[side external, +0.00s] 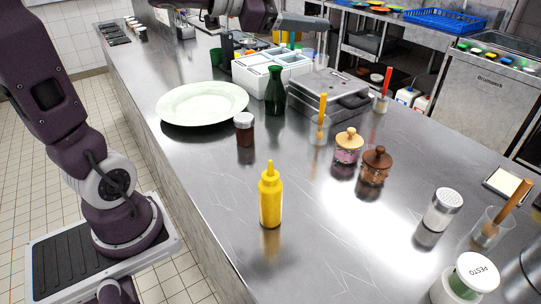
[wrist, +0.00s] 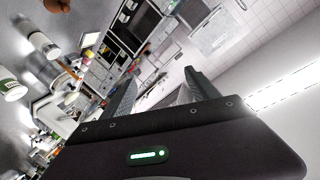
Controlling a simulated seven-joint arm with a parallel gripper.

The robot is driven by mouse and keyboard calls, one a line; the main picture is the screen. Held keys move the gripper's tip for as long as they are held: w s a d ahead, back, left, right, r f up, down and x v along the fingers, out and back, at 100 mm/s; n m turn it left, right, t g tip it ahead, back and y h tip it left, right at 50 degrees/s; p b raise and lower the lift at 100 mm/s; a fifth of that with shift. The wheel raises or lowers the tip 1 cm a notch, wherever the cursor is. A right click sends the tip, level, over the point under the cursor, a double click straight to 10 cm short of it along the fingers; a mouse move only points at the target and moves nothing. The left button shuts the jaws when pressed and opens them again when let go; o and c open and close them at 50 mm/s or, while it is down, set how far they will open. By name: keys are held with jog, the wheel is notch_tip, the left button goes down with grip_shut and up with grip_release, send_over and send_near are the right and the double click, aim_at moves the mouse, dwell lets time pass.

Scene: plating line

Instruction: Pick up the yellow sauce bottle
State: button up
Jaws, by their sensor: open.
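The yellow sauce bottle (side external: 270,197) stands upright on the steel counter, toward the front in the side view, with its nozzle pointing up. Nothing touches it. I cannot make it out in the wrist view. My gripper (wrist: 160,92) is open and empty, with its two fingers spread apart in the wrist view. In the side view it is at the top edge, partly cut off, high above the counter and well behind the bottle.
To the right are lidded jars (side external: 375,166), a shaker (side external: 443,209) and a pesto jar (side external: 470,277). The counter (side external: 215,180) around the bottle is clear.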

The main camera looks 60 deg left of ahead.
aim_at(280, 206)
jog(key=s+d+f+m+g+h, duration=0.2)
jog(key=s+f+m+g+h, duration=0.1)
jog(key=s+f+g+h, duration=0.3)
jog(key=s+d+f+m+g+h, duration=0.2)
jog(key=s+d+f+g+h, duration=0.1)
jog(key=s+f+g, duration=0.4)
jog(key=shift+t, duration=0.6)
jog(key=f, duration=1.1)
jog(key=s+f, duration=0.1)
jog(key=f, duration=0.5)
jog(key=shift+a+f, duration=0.1)
jog(key=shift+f, duration=0.2)
jog(key=shift+d+f, duration=0.2)
jog(key=shift+f, duration=0.15)
jog(key=x, duration=0.6)
jog(key=shift+s+d+f, duration=0.1)
jog(key=shift+s+d, duration=0.2)
jog(key=shift+d, duration=0.15)
grip_shut()
